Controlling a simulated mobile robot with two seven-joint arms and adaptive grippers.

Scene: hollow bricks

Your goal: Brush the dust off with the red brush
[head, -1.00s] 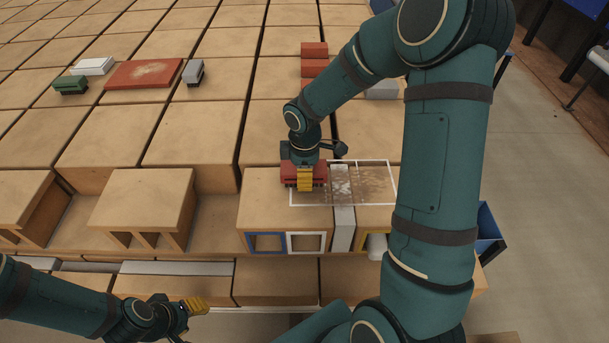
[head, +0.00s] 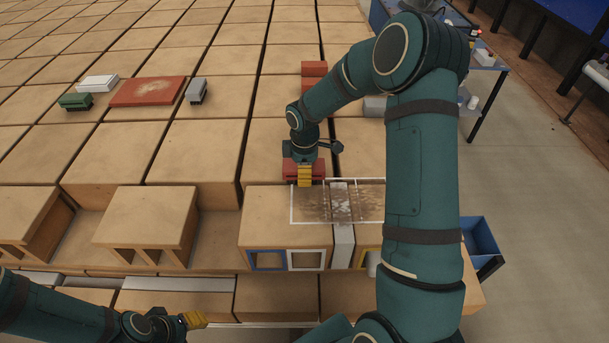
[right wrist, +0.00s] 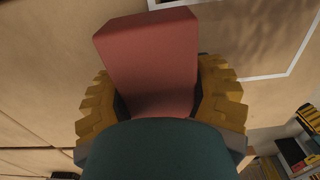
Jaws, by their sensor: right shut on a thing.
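My right gripper (head: 304,175) is shut on the red brush (head: 291,168), at the far left edge of a white-outlined patch. In the right wrist view the red brush (right wrist: 150,60) sits between the yellow fingers. The dusty patch (head: 312,203) lies across brick tops and a grey strip (head: 342,245), with pale dust in its middle; my right arm hides its right end. Whether the bristles touch the surface I cannot tell. My left gripper (head: 193,320), with yellow fingers, hangs low at the bottom left, apart from everything; its opening is unclear.
A dusty red slab (head: 148,91), a green brush-like block (head: 75,101), a white block (head: 97,83) and a grey block (head: 196,91) lie at the back left. Red blocks (head: 314,68) lie behind my right gripper. A blue bin (head: 482,235) stands at the right.

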